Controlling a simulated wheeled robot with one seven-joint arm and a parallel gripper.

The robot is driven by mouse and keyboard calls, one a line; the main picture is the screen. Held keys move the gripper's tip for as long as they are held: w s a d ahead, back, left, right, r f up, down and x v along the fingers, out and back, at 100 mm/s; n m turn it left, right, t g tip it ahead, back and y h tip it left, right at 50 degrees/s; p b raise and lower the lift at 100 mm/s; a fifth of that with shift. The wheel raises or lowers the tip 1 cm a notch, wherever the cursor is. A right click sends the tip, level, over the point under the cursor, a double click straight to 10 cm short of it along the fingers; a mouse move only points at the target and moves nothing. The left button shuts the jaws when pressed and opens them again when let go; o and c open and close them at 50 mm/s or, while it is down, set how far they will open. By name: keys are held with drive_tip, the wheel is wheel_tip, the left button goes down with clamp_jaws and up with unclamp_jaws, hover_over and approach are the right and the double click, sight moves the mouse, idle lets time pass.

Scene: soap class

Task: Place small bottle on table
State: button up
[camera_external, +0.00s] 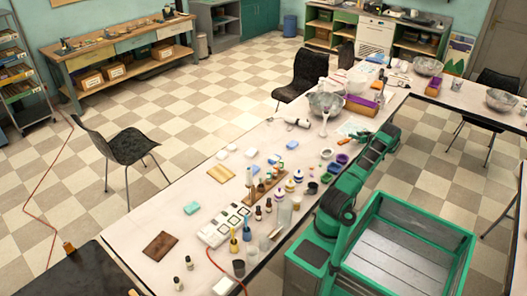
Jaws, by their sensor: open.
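Several small bottles stand on the long white table (165,215). Dark ones with pale labels (258,213) are near the middle, and two more (189,263) are at the near left end. A small amber bottle (69,247) stands apart on a dark surface (75,277) at the lower left. I cannot tell which one the task names. My green arm reaches along the table's right edge. My gripper (357,134) is small and dark here, over the far part of the table, away from these bottles. It is open, and I see nothing held in it.
A wooden rack (262,188), a white tray of square cells (222,224), a brown block (160,245) and soap pieces crowd the table. Glass bowls (327,104) and a purple box (360,104) stand at the far end. Black chairs (128,146) stand beside it.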

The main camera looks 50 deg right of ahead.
drive_tip(key=v, duration=1.2)
drive_tip(key=w+a+r+n+g+y, duration=0.1)
drive_tip(key=w+a+r+g+y, duration=0.1)
drive_tip(key=w+a, duration=0.6)
drive_tip(key=w+a+r+n+g+y, duration=0.1)
drive_tip(key=w+a+r+y, duration=0.15)
drive_tip(key=w+a, duration=0.55)
drive_tip(key=w+a+r+g+y, duration=0.1)
drive_tip(key=w+a+r+g, duration=0.15)
drive_tip(key=a, duration=0.65)
drive_tip(key=w+a+r+g, duration=0.1)
drive_tip(key=w+a+r, duration=0.2)
drive_tip(key=a, duration=0.5)
drive_tip(key=s+a+r+m+g, duration=0.1)
drive_tip(key=s+a+r, duration=0.15)
drive_tip(key=a, duration=0.55)
drive_tip(key=s+a+r+g, duration=0.1)
drive_tip(key=s+a+g, duration=0.15)
drive_tip(key=a, duration=0.55)
drive_tip(key=s+a+m+g, duration=0.2)
drive_tip(key=s+a, duration=1.2)
drive_tip(key=s, duration=0.1)
drive_tip(key=shift+a+y, duration=0.35)
drive_tip(key=shift+a, duration=0.05)
